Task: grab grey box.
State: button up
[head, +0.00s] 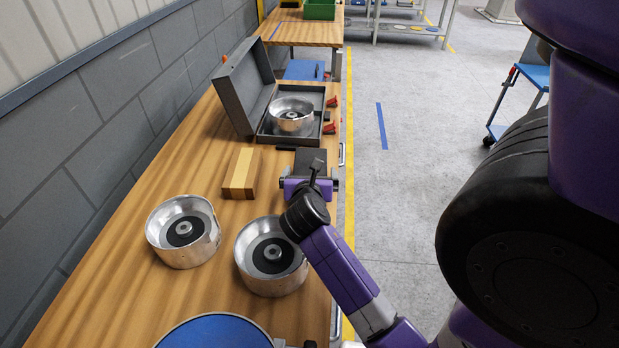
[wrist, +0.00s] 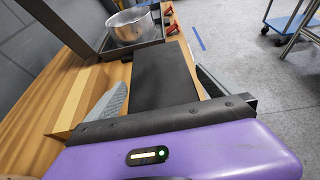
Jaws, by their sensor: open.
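A dark grey, flat-topped box (head: 311,161) lies near the right edge of the wooden table, just in front of the open case. In the wrist view the box (wrist: 165,72) reaches in between the two fingers. My gripper (head: 309,182) is open over its near end, one finger on each side; in the wrist view my gripper (wrist: 158,90) shows a gap on the right side. The near end of the box is hidden by the gripper body. I cannot tell whether either finger touches it.
An open grey case (head: 241,88) holding a metal drum (head: 292,115) stands behind the box. A striped wooden block (head: 240,174) is to the left. Two metal drums (head: 183,231) (head: 270,257) and a blue disc (head: 214,331) are nearer. A blue cart (head: 535,78) stands on the floor at right.

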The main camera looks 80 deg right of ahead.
aim_at(304, 157)
jog(key=shift+x, duration=1.9)
jog(key=shift+w+r, duration=0.1)
jog(key=shift+r, duration=0.15)
jog(key=c, duration=1.7)
jog(key=shift+r, duration=0.1)
